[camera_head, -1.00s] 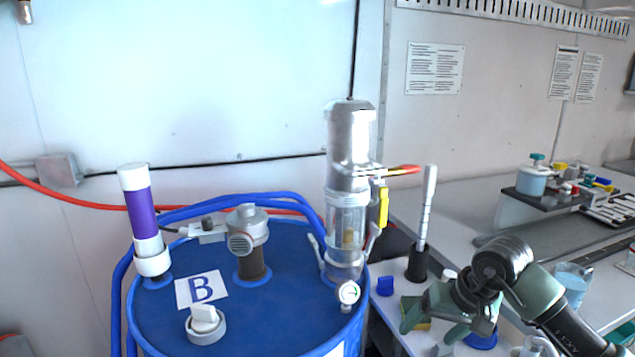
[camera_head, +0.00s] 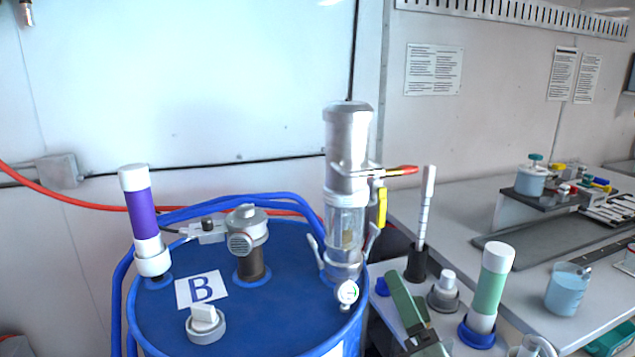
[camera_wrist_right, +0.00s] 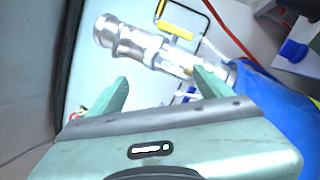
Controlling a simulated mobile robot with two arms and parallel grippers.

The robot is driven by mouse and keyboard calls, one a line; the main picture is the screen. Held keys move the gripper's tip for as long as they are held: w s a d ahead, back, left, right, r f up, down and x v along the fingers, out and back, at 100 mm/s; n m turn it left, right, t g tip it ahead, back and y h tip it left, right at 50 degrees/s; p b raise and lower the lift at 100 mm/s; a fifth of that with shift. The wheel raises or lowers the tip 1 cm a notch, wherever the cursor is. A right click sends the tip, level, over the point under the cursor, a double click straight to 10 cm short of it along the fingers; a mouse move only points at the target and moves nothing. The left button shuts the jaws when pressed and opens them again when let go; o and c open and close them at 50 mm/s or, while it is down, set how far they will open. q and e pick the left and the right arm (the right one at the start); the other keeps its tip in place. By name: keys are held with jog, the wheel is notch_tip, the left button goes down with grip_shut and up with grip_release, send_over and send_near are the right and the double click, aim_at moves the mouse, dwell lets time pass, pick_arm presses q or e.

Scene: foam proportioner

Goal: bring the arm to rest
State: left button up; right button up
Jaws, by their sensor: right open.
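My right gripper (camera_head: 408,312) shows at the bottom of the head view, as a green part to the right of the blue drum (camera_head: 280,259). Most of the arm behind it is out of the picture. In the right wrist view, the two green fingers of the right gripper (camera_wrist_right: 162,90) stand wide apart with nothing between their tips. Beyond them in that view is the metal and clear pump cylinder (camera_wrist_right: 140,45), apparently apart from the fingers. In the head view the pump (camera_head: 348,150) stands upright on the drum. My left gripper is not in view.
A purple tube (camera_head: 143,212) stands on the drum's left. A green tube (camera_head: 491,288) in a blue holder, a grey fitting (camera_head: 443,292) and a striped white rod (camera_head: 425,215) stand right of the drum. A beaker (camera_head: 567,290) sits farther right on the bench.

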jog(key=s+d+f+m+g+h, duration=0.3)
jog(key=d+f+m+g+h, duration=0.1)
jog(key=f+m, duration=0.45)
jog(key=s+d+f+m+g+h, duration=0.3)
jog(key=s+d+f+m+h, duration=0.1)
jog(key=f+m, duration=0.4)
jog(key=s+a+f+m+g+y, duration=0.1)
jog(key=s+f+m+g, duration=0.5)
jog(key=s, duration=0.5)
jog(key=s+a+f+m+g+y, duration=0.1)
jog(key=s+f+m+g+y, duration=0.3)
jog(key=s+f, duration=0.6)
notch_tip(320, 180, down, 24)
jog(key=s+n+g+h, duration=0.2)
jog(key=s+d+f+g, duration=0.1)
jog(key=s+d+f, duration=0.2)
jog(key=s+f, duration=1.3)
jog(key=shift+s+f+h, duration=0.3)
jog(key=shift+s+f, duration=0.1)
jog(key=shift+f, duration=0.15)
